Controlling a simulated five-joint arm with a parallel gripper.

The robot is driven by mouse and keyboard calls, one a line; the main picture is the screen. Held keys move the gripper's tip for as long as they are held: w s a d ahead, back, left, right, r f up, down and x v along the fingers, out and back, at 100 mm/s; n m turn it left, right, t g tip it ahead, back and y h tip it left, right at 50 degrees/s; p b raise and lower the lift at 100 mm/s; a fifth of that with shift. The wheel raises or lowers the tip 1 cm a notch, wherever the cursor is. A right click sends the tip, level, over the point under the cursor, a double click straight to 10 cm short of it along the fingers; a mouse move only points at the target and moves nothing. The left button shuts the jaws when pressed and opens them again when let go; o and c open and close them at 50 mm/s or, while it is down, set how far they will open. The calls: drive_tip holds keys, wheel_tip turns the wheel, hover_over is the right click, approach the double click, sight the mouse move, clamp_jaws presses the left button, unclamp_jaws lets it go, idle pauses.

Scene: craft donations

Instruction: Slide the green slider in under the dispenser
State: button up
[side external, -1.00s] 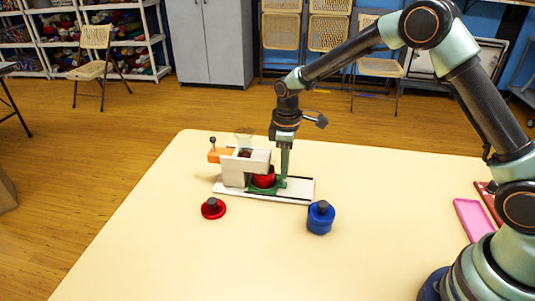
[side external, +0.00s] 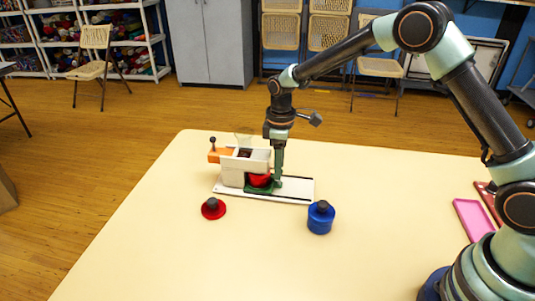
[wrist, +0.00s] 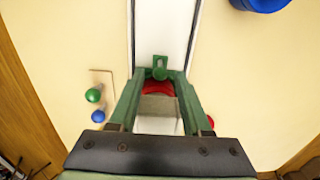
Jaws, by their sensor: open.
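The green slider (side external: 262,188) carries a red cup (side external: 259,180) on the white track and is partly in under the white dispenser (side external: 233,172). My gripper (side external: 279,184) is low over the track, at the slider's right end. In the wrist view my gripper (wrist: 159,78) is open, its two green fingers on either side of the slider's knob end. Whether they touch it I cannot tell.
An orange piece (side external: 219,155) sticks out at the dispenser's left. A red lid (side external: 213,208) and a blue jar (side external: 320,218) stand in front of the track. A pink tray (side external: 473,221) lies at the right.

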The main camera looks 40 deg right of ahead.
drive_tip(key=shift+r, duration=3.55)
drive_tip(key=s+d+r+m+t, duration=0.2)
drive_tip(key=s+d+r+m, duration=0.1)
drive_tip(key=s+r, duration=0.4)
drive_tip(key=s+d+r+m+t, duration=0.2)
drive_tip(key=s+r+m, duration=0.1)
drive_tip(key=s+r, duration=0.35)
drive_tip(key=s+d+f+m+t, duration=0.1)
drive_tip(key=s+m, duration=0.1)
drive_tip(key=s, duration=0.5)
drive_tip(key=shift+d+m+t, duration=0.3)
drive_tip(key=shift+d+m, duration=0.05)
drive_tip(key=shift+m, duration=0.05)
